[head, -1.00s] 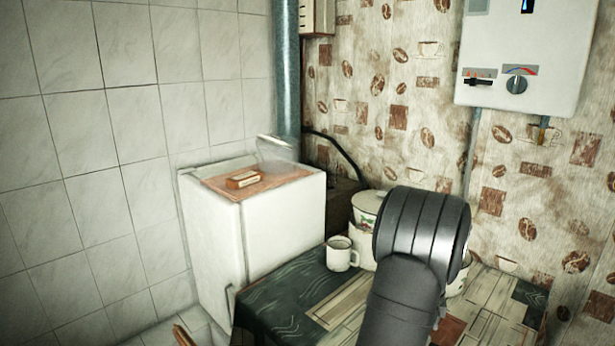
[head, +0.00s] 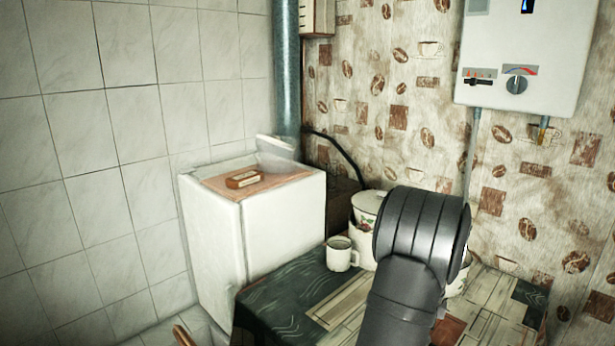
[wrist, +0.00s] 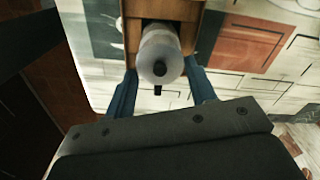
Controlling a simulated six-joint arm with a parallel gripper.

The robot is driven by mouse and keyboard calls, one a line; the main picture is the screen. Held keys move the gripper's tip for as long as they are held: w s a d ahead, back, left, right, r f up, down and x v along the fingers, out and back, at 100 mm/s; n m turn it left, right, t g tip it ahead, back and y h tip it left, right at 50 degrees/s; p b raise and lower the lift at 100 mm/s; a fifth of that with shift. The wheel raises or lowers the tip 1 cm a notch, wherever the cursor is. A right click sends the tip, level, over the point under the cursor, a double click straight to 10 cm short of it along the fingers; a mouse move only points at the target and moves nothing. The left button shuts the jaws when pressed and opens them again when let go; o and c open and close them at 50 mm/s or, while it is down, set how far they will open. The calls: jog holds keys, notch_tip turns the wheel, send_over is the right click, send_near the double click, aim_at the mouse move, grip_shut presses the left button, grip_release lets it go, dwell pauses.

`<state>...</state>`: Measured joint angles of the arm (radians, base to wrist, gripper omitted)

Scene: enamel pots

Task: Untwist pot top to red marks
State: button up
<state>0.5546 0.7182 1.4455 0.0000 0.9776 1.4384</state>
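A white enamel pot (head: 364,209) with a floral picture and a pale top stands on the table in the head view, partly behind my arm. A second light pot (head: 458,278) shows only as a sliver to the right of my arm. My gripper is hidden behind my arm in the head view. In the wrist view my gripper (wrist: 162,82) has its two blue fingers apart. A pale round piece with a dark knob (wrist: 159,55) shows between them; I cannot tell whether it belongs to a pot. No red marks can be made out.
A white mug (head: 341,255) stands left of the pot. The patterned table (head: 290,300) has clear room at its front left. A white cabinet (head: 275,227) behind it carries a small brown box (head: 243,179). A boiler (head: 530,60) hangs on the right wall.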

jog(key=shift+o, duration=0.8)
jog(key=shift+r, duration=0.1)
jog(key=shift+r, duration=3.4)
notch_tip(320, 180, up, 17)
jog(key=shift+r, duration=0.2)
notch_tip(320, 180, down, 19)
jog(key=shift+r, duration=0.1)
